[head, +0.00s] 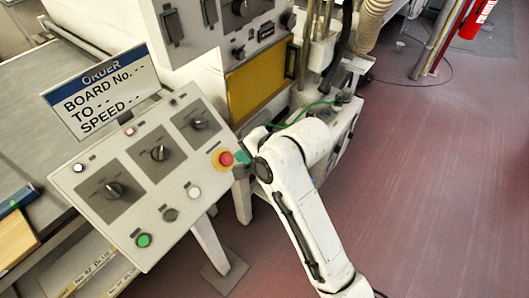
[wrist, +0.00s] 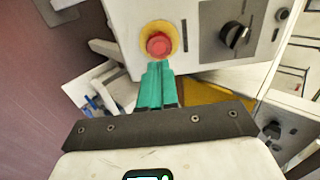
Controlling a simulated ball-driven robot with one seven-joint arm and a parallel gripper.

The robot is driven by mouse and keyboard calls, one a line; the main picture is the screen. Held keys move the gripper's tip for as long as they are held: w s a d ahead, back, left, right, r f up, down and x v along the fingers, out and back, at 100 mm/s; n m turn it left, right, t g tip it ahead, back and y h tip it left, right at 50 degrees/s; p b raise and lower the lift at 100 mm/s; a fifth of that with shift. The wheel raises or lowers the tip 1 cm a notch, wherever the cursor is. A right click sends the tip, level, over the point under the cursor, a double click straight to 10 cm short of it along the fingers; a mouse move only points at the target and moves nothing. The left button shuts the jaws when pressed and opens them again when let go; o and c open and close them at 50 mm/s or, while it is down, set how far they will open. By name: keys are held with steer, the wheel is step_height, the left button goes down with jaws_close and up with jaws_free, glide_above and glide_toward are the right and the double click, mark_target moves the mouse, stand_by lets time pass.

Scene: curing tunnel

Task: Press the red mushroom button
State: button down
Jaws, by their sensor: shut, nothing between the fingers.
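The red mushroom button (head: 226,158) sits on a yellow round plate at the right edge of the tilted grey control panel (head: 120,220). In the wrist view the red button (wrist: 159,44) is just beyond the fingertips of my gripper (wrist: 158,68). The teal fingers are shut together with nothing between them. In the head view my gripper (head: 241,158) is directly to the right of the button, partly hidden by my arm. The tips look very close to the button's face; I cannot tell whether they touch it.
The panel also carries black rotary knobs (head: 159,153), a green button (head: 144,240) and a white button (head: 194,192). An order board (head: 105,92) stands behind it. A machine with a yellow panel (head: 258,82) and a green cable is behind my arm. Open red floor (head: 440,180) lies to the right.

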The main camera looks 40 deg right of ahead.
steer(key=v, duration=0.8)
steer(key=shift+b, duration=0.35)
steer(key=s+d+f+n+g+h+b, duration=0.1)
steer(key=s+f+n, duration=0.5)
steer(key=s+f, duration=0.6)
steer(key=s+d+f+n+g+h+b, duration=0.2)
steer(key=s+f+n+g, duration=0.4)
steer(key=s+f, duration=0.6)
steer(key=shift+s+d+f+n+g+b, duration=0.35)
steer(key=shift+d+f+n+b, duration=0.3)
steer(key=shift+d+f+n, duration=0.2)
